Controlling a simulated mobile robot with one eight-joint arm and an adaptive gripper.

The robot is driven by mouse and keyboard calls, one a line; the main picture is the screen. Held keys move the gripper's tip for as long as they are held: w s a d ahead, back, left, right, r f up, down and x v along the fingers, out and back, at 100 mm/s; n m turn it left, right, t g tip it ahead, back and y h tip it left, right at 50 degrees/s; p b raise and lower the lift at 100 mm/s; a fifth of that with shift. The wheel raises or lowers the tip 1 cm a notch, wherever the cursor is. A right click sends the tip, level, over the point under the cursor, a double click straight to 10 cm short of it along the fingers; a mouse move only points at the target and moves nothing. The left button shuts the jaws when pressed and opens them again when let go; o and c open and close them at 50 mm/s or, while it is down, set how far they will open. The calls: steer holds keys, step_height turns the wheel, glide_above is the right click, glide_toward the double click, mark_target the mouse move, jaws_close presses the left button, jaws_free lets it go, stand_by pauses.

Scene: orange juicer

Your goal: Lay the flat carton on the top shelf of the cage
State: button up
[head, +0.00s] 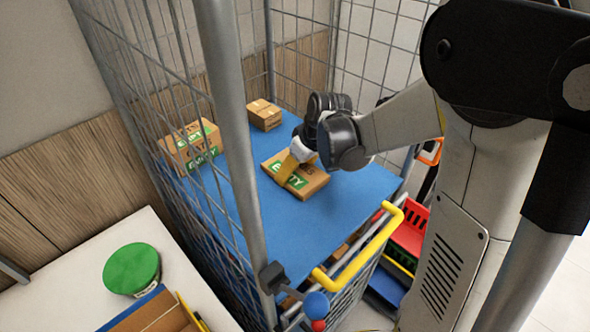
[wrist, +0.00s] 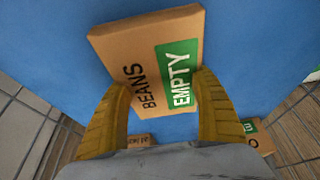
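The flat carton (head: 308,186) is brown, with a green EMPTY label, and lies on the blue top shelf (head: 330,215) of the cage. In the wrist view its BEANS and EMPTY lettering (wrist: 160,60) faces my camera, and it sits slightly turned. My gripper (head: 289,170) is over the carton. In the wrist view its two yellow fingers (wrist: 163,80) stand apart, overlapping the carton's near part at left and right. Whether they touch the carton is unclear. In the head view my wrist and finger hide part of the carton.
One box (head: 264,115) stands at the shelf's back, and boxes with green labels (head: 190,148) stand at its left side. Wire mesh walls and a grey post (head: 235,140) bound the cage. A yellow handle (head: 362,250) is at the front. The shelf's front part is clear.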

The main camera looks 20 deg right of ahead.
steer(key=o, duration=0.5)
steer(key=shift+r, duration=0.1)
steer(key=shift+r+p, duration=0.3)
steer(key=shift+r, duration=0.05)
steer(key=p+v, duration=0.2)
steer(key=v, duration=0.8)
steer(key=s+a+r+m+t, duration=0.1)
steer(key=s, duration=0.4)
steer(key=s+a+r+m+t+h, duration=0.1)
steer(key=s+a+m, duration=0.1)
steer(key=s, duration=0.3)
steer(key=s+a+r+m+t, duration=0.1)
steer(key=s+a, duration=0.1)
steer(key=s, duration=0.4)
steer(key=shift+a+r+m+h+p, duration=0.1)
steer(key=shift+r+m+h+p, duration=0.2)
steer(key=shift+r, duration=0.1)
steer(key=shift+w, duration=0.1)
